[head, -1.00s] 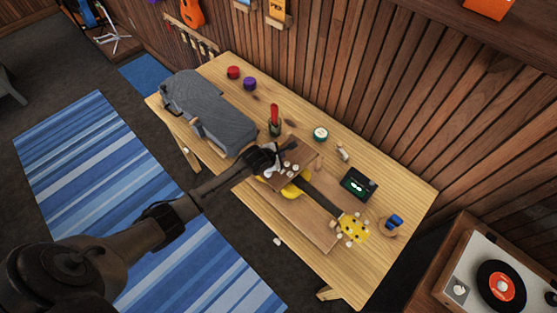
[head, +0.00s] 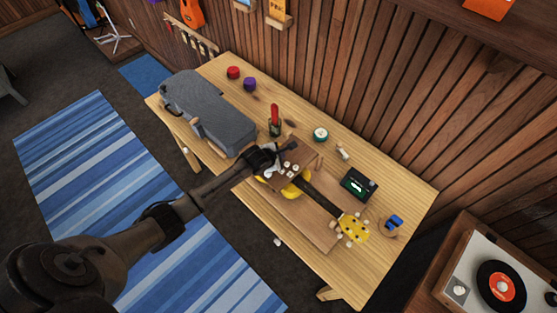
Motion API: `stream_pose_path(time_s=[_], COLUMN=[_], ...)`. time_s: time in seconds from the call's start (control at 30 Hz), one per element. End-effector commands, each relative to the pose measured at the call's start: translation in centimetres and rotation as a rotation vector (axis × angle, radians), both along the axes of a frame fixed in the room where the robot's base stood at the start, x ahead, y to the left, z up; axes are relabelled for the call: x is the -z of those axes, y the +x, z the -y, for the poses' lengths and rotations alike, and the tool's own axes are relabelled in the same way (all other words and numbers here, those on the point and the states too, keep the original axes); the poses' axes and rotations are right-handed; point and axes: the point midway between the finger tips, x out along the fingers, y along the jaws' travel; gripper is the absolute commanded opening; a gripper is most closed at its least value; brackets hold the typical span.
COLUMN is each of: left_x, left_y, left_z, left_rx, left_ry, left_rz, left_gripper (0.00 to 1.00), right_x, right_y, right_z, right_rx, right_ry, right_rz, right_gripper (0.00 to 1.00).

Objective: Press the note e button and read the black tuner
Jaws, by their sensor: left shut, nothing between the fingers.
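The black tuner (head: 360,184) lies on the workbench right of centre, with a small lit greenish-white display too small to read. The button labels are too small to read, so I cannot tell which is note e. My left gripper (head: 288,148) is shut and empty at the box's far left edge, over or beside the buttons. It hides part of the box, and I cannot tell whether it touches a button. My right gripper is not in view.
A grey case (head: 206,108) fills the bench's left part. Red (head: 233,72) and purple (head: 250,84) round items, a red-handled tool (head: 274,115), a green-rimmed round tin (head: 320,134) and a blue item (head: 394,222) stand around. The bench's right end is mostly clear.

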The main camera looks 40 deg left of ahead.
Motion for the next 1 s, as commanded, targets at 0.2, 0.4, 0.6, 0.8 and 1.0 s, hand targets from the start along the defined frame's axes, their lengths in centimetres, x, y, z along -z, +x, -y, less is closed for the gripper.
stream_pose_path(time_s=[0.2,0.4,0.6,0.8,1.0], left_x=[0.0,0.0,0.11,0.65,0.85], left_y=[0.0,0.0,0.01,0.01,0.01], left_z=[0.0,0.0,0.03,0.04,0.01], left_rx=[0.0,0.0,-0.001,-0.001,-0.001], left_ry=[0.0,0.0,-0.001,-0.001,-0.001], left_rz=[0.0,0.0,0.0,0.0,0.0], left_gripper=[0.0,0.0,0.0,0.0,0.0], right_x=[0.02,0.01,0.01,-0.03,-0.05], right_y=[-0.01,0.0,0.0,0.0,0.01], right_z=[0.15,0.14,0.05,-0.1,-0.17], right_rx=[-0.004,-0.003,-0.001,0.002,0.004], right_ry=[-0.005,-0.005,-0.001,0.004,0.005], right_rz=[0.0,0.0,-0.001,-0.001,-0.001], right_gripper=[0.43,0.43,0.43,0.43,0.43])
